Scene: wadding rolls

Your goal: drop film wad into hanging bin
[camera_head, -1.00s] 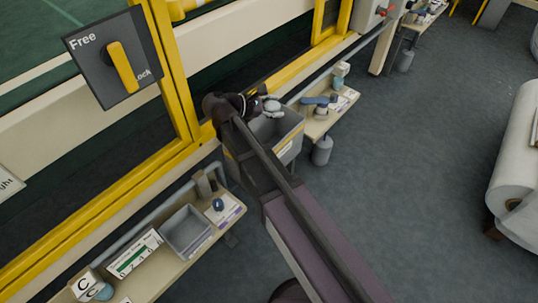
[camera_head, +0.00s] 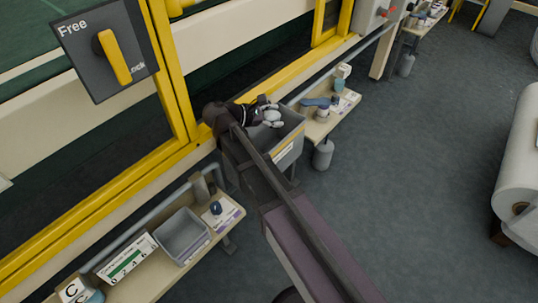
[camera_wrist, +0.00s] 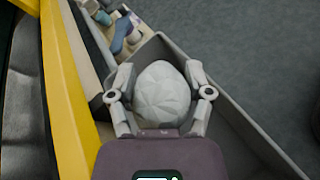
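The film wad (camera_wrist: 160,92) is a pale, faceted ball in the wrist view, between the two fingers of my gripper (camera_wrist: 160,75). The fingers touch or nearly touch its sides, and it appears held. In the head view the wad (camera_head: 272,116) is small, at the end of my gripper (camera_head: 274,113). The grey hanging bin (camera_head: 289,146) hangs beside the yellow frame, with my gripper over its opening. In the wrist view the bin's rim (camera_wrist: 232,104) passes behind and to the right of the wad. My arm hides the bin's left part.
A yellow frame (camera_head: 176,75) runs along the left. A shelf with small items (camera_head: 335,112) lies beyond the bin, and a grey tray (camera_head: 182,235) sits on a nearer shelf. The floor between is clear.

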